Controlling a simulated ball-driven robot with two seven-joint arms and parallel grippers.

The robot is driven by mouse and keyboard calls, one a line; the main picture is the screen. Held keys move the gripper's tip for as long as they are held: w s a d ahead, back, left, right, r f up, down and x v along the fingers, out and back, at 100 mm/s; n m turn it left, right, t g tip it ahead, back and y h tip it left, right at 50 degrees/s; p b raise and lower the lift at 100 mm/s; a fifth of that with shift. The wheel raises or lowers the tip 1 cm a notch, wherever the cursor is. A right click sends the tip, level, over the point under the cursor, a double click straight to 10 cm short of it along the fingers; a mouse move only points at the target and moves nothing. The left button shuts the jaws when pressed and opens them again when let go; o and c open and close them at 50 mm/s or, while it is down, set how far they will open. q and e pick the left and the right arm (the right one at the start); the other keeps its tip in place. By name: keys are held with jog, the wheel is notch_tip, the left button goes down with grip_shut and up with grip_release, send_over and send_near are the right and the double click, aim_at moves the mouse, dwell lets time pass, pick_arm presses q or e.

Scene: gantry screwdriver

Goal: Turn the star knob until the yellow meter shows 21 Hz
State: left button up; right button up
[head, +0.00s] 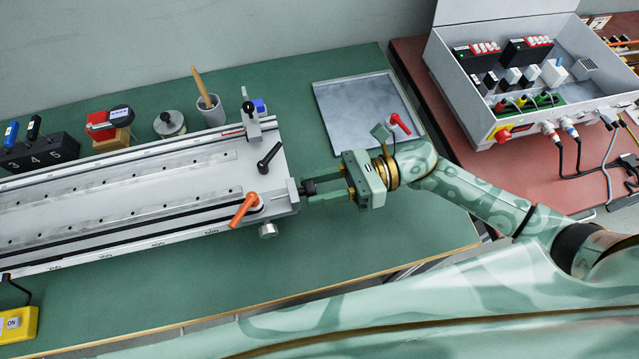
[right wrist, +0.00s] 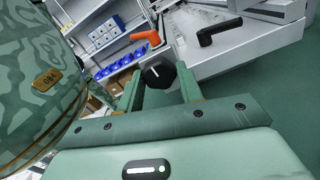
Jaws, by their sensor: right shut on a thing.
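The black star knob (head: 309,187) is at the right end of the long grey rail unit (head: 278,165). My right gripper (head: 318,190) reaches it from the right and is shut on it. In the right wrist view the knob (right wrist: 158,73) sits between the two green fingers (right wrist: 160,84); a white mark shows on its face. A yellow box (head: 18,325) with a white label reading ON is cut off at the lower left edge; no Hz reading is visible. My left gripper is not in view.
An orange lever (head: 244,209) and a black lever (head: 269,157) stand close to the knob on the rail unit. A grey metal plate (head: 350,112) lies behind my right gripper. The green table (head: 200,285) is clear in front of the rail.

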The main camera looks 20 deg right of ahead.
pick_arm(q)
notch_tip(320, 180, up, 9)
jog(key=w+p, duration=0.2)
jog(key=p, duration=0.7)
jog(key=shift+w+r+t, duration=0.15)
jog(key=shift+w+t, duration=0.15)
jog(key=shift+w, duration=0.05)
pick_arm(e)
jog(key=m, duration=3.4)
jog(key=shift+r+m, duration=0.15)
jog(key=shift+m, duration=0.25)
pick_arm(q)
jog(key=shift+p, duration=0.3)
pick_arm(e)
jog(key=shift+m, duration=0.3)
jog(key=o, duration=1)
jog(key=shift+w, duration=0.1)
